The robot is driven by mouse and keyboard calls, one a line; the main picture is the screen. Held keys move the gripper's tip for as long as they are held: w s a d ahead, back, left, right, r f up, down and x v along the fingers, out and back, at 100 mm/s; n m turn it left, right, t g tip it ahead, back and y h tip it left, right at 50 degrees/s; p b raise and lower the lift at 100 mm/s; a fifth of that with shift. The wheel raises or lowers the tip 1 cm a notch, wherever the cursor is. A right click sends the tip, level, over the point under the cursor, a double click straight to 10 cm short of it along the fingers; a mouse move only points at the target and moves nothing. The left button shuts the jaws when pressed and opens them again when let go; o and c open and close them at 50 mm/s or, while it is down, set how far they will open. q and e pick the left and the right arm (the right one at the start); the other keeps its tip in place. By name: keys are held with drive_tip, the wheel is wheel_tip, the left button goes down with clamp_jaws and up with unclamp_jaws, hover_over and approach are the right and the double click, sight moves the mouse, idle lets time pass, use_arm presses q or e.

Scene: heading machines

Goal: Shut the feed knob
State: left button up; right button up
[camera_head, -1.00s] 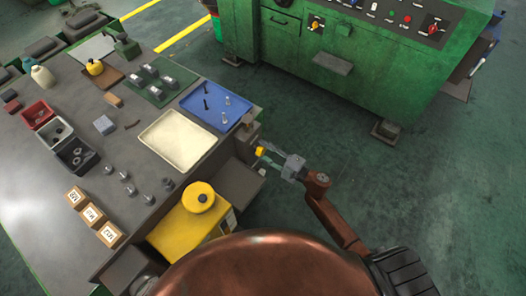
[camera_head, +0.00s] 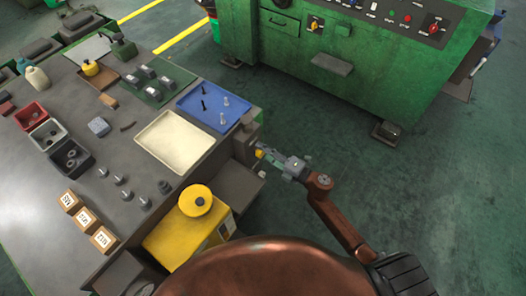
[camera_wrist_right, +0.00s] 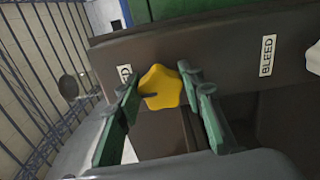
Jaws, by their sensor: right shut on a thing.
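The yellow star-shaped knob (camera_wrist_right: 161,87) sticks out from a dark panel in the right wrist view. It also shows small in the head view (camera_head: 259,153), at the right end of the workbench. My right gripper (camera_wrist_right: 160,78) has its two green fingers on either side of the knob and is shut on it. In the head view my right gripper (camera_head: 264,152) reaches the knob from the right. A label left of the knob is mostly covered by a finger; only its end shows. My left gripper is not in view.
A "BLEED" label (camera_wrist_right: 267,55) and a white knob (camera_wrist_right: 314,58) sit to the right on the panel. A green machine (camera_head: 380,70) stands behind open floor.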

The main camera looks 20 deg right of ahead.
drive_tip(key=o, duration=1.2)
drive_tip(key=shift+c, duration=0.2)
drive_tip(key=v, duration=1.2)
